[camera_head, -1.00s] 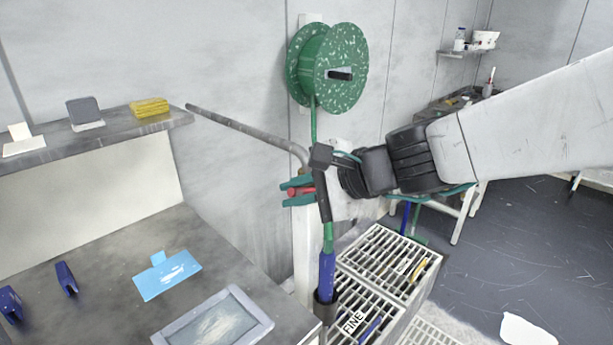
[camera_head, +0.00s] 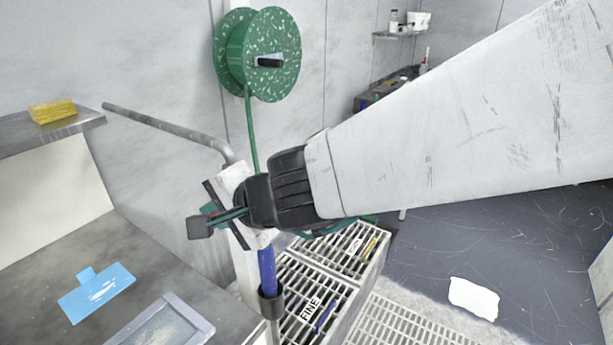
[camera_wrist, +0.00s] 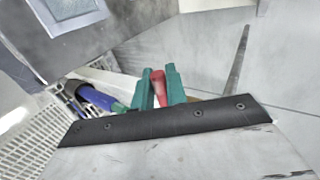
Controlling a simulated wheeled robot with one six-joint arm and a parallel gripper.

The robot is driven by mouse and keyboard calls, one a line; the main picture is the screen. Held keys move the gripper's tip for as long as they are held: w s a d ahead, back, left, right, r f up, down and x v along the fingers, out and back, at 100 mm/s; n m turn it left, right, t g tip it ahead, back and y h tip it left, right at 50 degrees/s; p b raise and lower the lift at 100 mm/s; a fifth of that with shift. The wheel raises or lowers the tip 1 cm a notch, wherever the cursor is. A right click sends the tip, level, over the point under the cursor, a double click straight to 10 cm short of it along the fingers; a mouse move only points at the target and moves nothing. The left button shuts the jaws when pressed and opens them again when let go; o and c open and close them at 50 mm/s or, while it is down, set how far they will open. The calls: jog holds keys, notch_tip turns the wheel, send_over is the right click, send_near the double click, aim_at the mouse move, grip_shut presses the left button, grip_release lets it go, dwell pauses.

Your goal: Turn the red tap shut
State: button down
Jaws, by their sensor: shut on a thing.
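The red tap handle (camera_wrist: 159,88) stands between the two teal fingers of my gripper (camera_wrist: 160,84) in the wrist view. The fingers are shut on it, one along each side. In the head view my gripper (camera_head: 212,212) is at the lower end of the bent grey pipe (camera_head: 168,129), and the wrist is rolled. The red handle is hidden there behind my wrist. The tap's body is mostly hidden in both views.
A green hose reel (camera_head: 272,55) hangs on the wall above. A blue hose nozzle (camera_head: 267,270) stands just below my gripper, beside slatted crates (camera_head: 340,250). A bench with a blue card (camera_head: 97,292) and a grey-framed tray (camera_head: 165,325) is at the left.

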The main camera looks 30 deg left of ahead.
jog(key=shift+f, duration=0.1)
jog(key=c, duration=1.5)
grip_release()
jog(key=v, duration=0.7)
jog(key=shift+d+r, duration=0.25)
jog(key=shift+d, duration=0.05)
